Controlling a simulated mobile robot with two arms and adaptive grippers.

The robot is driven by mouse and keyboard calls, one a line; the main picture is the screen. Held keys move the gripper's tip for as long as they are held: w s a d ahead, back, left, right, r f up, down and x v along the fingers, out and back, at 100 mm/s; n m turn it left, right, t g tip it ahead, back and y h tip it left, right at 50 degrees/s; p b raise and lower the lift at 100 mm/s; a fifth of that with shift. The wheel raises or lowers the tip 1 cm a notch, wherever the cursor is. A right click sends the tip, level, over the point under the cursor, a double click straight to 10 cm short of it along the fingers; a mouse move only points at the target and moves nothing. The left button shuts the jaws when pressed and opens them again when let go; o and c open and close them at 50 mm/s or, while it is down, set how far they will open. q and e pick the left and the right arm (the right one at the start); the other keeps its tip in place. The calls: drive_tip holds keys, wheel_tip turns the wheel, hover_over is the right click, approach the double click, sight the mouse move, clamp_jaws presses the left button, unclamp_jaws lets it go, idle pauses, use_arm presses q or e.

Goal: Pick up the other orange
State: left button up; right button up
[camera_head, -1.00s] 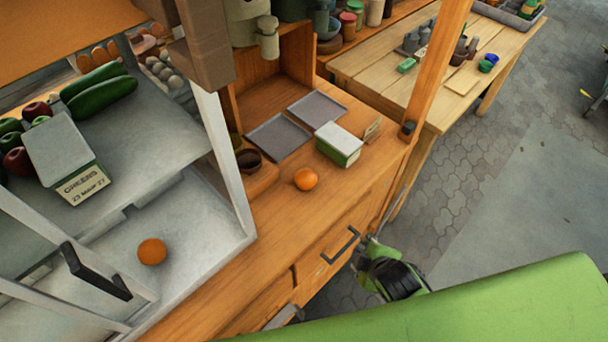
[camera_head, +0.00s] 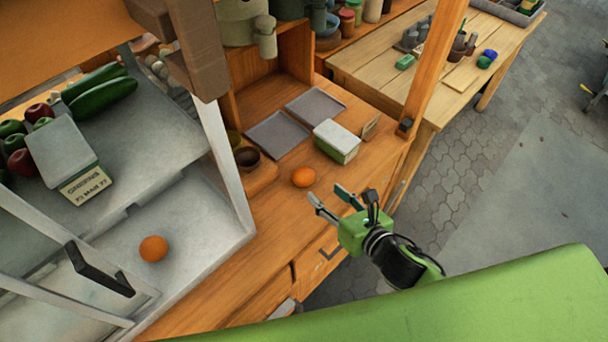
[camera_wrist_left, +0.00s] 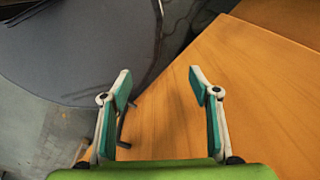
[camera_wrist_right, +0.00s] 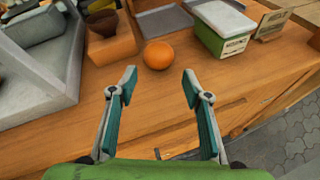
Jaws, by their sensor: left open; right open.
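One orange (camera_head: 303,177) sits on the wooden counter (camera_head: 245,275), in front of a white and green box. It also shows in the right wrist view (camera_wrist_right: 158,55), just beyond and between the fingertips. A second orange (camera_head: 153,248) lies on the lower grey shelf of the open white-framed case at left. My right gripper (camera_head: 331,200) is open and empty above the counter's front edge, close to the counter orange but apart from it. My left gripper (camera_wrist_left: 160,82) is open and empty beside a wooden surface; it is outside the head view.
The white and green box (camera_head: 336,141) and two grey trays (camera_head: 278,135) stand behind the counter orange. A small dark bowl (camera_head: 247,157) is to its left. A wooden post (camera_head: 433,70) rises at the counter's right end. The case has a black handle (camera_head: 98,268).

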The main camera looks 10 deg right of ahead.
sight(304, 175)
drive_tip(key=x, duration=0.7)
drive_tip(key=shift+r+p, duration=0.1)
drive_tip(key=shift+p, duration=0.25)
drive_tip(key=shift+w+a, duration=0.25)
drive_tip(key=shift+w, duration=0.15)
drive_tip(key=p+x, duration=0.1)
drive_tip(key=x, duration=0.3)
drive_tip(key=shift+w+a+f, duration=0.1)
drive_tip(key=shift+f, duration=0.2)
drive_tip(key=c, duration=0.8)
